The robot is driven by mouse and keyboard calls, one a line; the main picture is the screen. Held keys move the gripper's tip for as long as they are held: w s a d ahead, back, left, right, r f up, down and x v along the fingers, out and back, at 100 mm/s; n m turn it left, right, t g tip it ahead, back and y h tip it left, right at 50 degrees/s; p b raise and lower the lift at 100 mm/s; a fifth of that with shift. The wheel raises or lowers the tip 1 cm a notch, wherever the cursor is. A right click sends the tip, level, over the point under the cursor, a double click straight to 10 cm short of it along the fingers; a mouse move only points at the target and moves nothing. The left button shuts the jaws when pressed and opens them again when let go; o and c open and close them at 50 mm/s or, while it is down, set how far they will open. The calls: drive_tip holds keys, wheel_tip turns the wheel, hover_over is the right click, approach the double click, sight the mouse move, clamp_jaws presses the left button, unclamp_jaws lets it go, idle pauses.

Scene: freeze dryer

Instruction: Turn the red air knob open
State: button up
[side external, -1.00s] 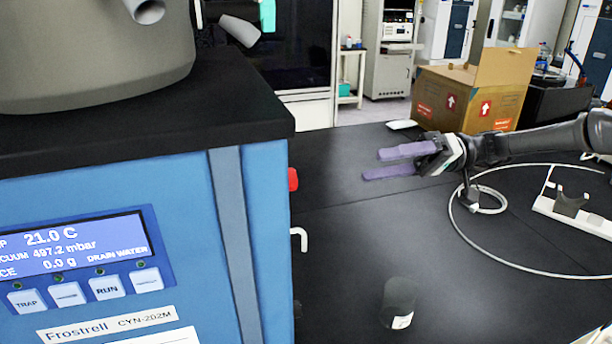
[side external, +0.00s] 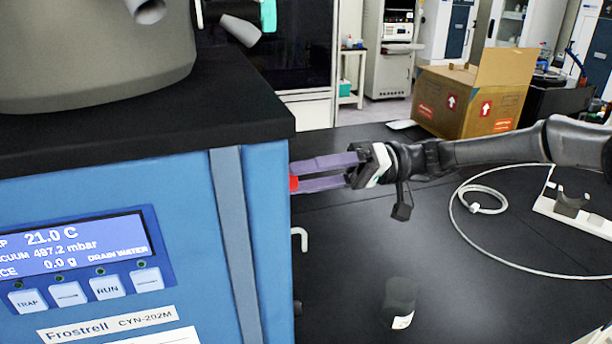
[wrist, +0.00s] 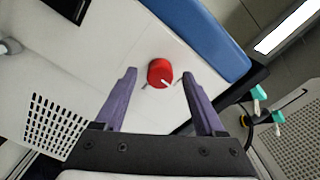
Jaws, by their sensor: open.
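The red air knob (side external: 294,183) sticks out from the right side of the blue freeze dryer (side external: 265,240). In the wrist view the red knob (wrist: 160,73) shows a white pointer line on its face and sits on a pale panel. My gripper (side external: 296,176) is open, with its two purple fingers pointing left at the machine's side. In the wrist view my gripper (wrist: 161,72) has one finger on each side of the knob's line, and the knob appears between and just beyond the tips. I cannot tell whether either finger touches it.
A white bent spout (side external: 301,238) sticks out below the knob. A dark bottle (side external: 398,302) stands on the black bench. A white cable (side external: 470,235) and a cardboard box (side external: 470,95) lie to the right. Bench space right of the machine is mostly clear.

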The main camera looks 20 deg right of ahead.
clamp_jaws()
idle(0.4)
drive_tip(key=shift+m, duration=8.9)
